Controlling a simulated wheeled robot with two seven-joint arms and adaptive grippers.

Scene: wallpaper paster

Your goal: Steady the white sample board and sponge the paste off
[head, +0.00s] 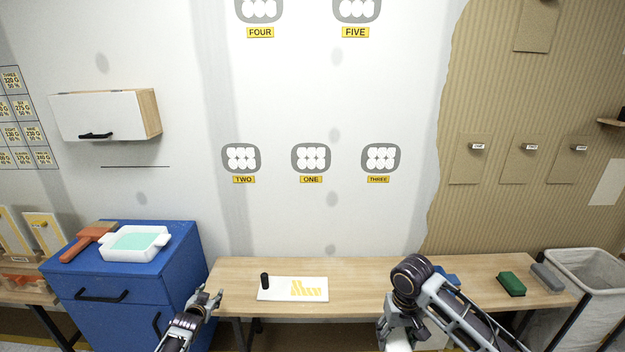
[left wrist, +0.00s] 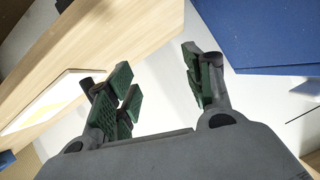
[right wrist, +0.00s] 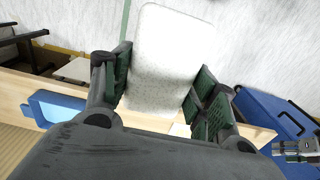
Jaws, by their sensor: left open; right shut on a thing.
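The white sample board (head: 274,295) lies flat on the wooden table, with yellow paste strips (head: 308,288) on its right part and a black knob (head: 264,281) at its left end. It shows partly in the left wrist view (left wrist: 62,91), behind a finger. My left gripper (head: 212,300) is open and empty, left of the board and apart from it; its spread fingers show in the left wrist view (left wrist: 163,90). My right gripper (right wrist: 163,92) is shut on a pale speckled sponge (right wrist: 172,55). In the head view my right arm mostly hides that gripper.
The wooden table (head: 355,270) is clear between the board and my right arm. A blue tray (right wrist: 60,108) is partly behind that arm. A green block (head: 511,284) and grey block (head: 547,277) lie at right. A blue cabinet (head: 125,262) stands left, carrying a white tray (head: 134,256).

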